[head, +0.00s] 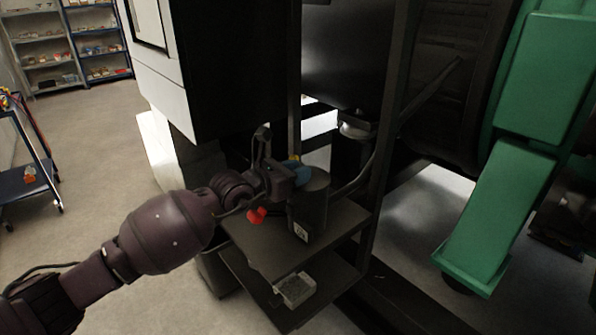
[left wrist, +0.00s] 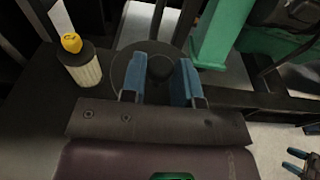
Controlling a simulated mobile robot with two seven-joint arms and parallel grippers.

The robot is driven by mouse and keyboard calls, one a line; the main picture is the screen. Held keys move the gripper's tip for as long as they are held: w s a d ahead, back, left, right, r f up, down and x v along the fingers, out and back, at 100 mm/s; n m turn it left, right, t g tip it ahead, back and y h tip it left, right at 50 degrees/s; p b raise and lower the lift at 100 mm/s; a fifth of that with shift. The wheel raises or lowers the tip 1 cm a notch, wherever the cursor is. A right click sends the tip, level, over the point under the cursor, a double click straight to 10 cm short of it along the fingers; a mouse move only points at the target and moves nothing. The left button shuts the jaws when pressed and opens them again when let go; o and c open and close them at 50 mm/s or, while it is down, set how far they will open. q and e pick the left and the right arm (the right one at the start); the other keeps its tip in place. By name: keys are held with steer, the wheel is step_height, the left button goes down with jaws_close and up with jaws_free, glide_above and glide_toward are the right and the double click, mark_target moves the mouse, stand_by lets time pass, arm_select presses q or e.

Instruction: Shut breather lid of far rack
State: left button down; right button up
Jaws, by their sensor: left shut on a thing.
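A black canister (head: 308,212) with a white label stands on the rack's upper shelf in the head view. Its round dark lid (head: 316,180) looks flat on top, but I cannot tell whether it is fully seated. In the left wrist view the lid (left wrist: 122,68) has a dark round knob (left wrist: 160,68) in its middle. My left gripper (head: 296,168) reaches over the lid from the left, its blue fingers on either side of the knob, closed on it. My right gripper (left wrist: 293,161) shows small at the right edge of the left wrist view, its blue fingers apart.
A pale ribbed cylinder (left wrist: 83,70) with a yellow top stands beside the canister. Dark rack posts (head: 384,150) rise close to the right of it. A lower shelf (head: 318,272) holds a small grey box (head: 295,289). A green frame (head: 500,205) stands at right.

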stand_by(0.3)
arm_select(q)
steer(key=c, duration=0.9)
jaws_free()
steer(key=shift+s+a, duration=0.3)
steer(key=shift+a, duration=0.05)
steer(key=p+v, duration=0.1)
steer(key=v, duration=0.8)
steer(key=shift+p, duration=0.4)
steer(key=shift+s+a, duration=0.35)
